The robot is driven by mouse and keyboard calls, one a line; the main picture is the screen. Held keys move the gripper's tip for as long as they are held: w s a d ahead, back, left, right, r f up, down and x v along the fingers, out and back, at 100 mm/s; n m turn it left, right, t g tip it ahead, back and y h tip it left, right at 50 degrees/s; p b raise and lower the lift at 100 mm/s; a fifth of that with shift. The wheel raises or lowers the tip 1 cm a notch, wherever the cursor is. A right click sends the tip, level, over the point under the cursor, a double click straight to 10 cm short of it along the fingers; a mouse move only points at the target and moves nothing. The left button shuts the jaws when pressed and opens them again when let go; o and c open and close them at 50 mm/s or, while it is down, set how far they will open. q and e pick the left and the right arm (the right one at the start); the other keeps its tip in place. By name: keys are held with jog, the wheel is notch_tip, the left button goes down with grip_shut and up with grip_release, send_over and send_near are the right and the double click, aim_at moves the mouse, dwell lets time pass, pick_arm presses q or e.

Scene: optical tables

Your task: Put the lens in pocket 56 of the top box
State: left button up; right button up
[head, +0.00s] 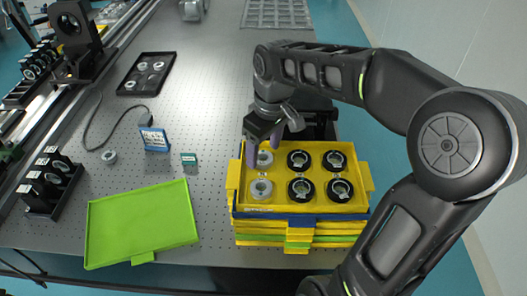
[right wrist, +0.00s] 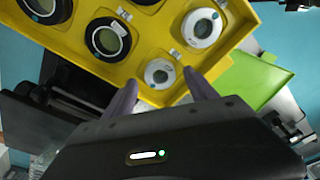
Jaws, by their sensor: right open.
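The top box (head: 362,197) is a yellow tray on a stack of boxes at the front right of the table. It holds black-ringed lenses in its middle and right columns and pale-ringed lenses in its left column. The near-left pale lens (head: 261,189) sits in its pocket. My right gripper (head: 264,143) is open over the far-left pocket. In the right wrist view its purple fingers (right wrist: 160,82) stand apart on either side of a small pale-ringed lens (right wrist: 160,73), which lies in the box. The pocket numbers are too small to read. My left gripper is out of view.
An empty green tray (head: 140,222) lies left of the stack. A black tray (head: 146,74) with several parts lies farther back.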

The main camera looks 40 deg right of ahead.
aim_at(268, 161)
notch_tip(268, 161, up, 11)
jog(key=s, duration=0.1)
jog(key=shift+s+f, duration=0.15)
